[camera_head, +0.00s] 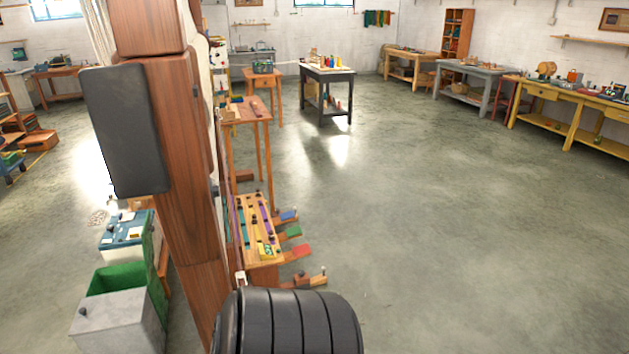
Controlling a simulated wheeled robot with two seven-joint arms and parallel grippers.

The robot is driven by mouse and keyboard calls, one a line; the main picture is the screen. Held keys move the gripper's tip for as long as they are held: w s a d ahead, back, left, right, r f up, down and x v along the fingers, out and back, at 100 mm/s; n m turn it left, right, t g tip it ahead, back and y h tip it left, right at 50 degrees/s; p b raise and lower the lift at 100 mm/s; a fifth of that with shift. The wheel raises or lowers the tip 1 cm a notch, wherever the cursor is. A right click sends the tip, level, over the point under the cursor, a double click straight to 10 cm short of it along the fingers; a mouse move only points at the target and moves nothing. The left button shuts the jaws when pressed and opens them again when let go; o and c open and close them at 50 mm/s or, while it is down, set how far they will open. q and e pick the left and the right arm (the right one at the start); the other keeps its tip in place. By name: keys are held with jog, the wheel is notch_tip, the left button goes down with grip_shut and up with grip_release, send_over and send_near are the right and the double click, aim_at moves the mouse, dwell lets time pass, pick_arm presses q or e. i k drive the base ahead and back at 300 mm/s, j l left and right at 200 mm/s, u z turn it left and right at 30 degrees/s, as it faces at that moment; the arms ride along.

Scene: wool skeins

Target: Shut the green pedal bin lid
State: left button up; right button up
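Neither of my grippers is in view. A black ribbed part, probably mine, shows at the bottom centre.
A tall wooden post with a dark panel (126,130) stands close, right of the bin. Behind the bin is a blue-and-white box (125,232). A wooden frame with coloured pedals (258,225) is right of the post. The floor (450,230) at right is clear.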

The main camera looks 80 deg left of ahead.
aim_at(147, 235)
jog(key=i+u, duration=0.1)
jog(key=u, duration=1.65)
